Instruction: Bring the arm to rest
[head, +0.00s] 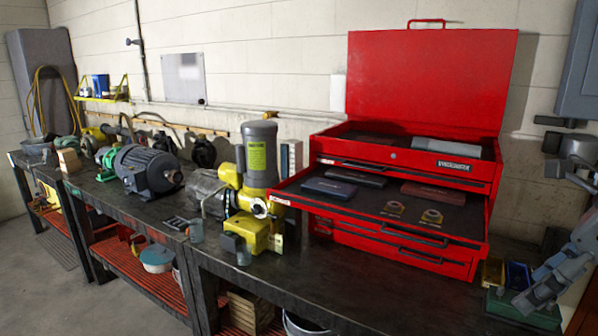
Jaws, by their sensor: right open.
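My right gripper (532,290) is at the lower right edge of the head view. Its grey fingers are open and point down and left, with nothing seen between them. It shows in front of the right end of the workbench, over a green box (522,312). I cannot tell whether it touches the box. My left gripper is not in view. A yellow and grey motor (260,160) stands upright mid-bench. A dark grey motor (148,170) with a green part lies to its left. I cannot make out any tags.
A red tool chest (400,255) stands right of the yellow motor, with its lid up and a drawer pulled out toward me. The dark workbench (330,290) runs along the wall. A grey wall box (580,75) hangs at upper right. Floor at lower left is clear.

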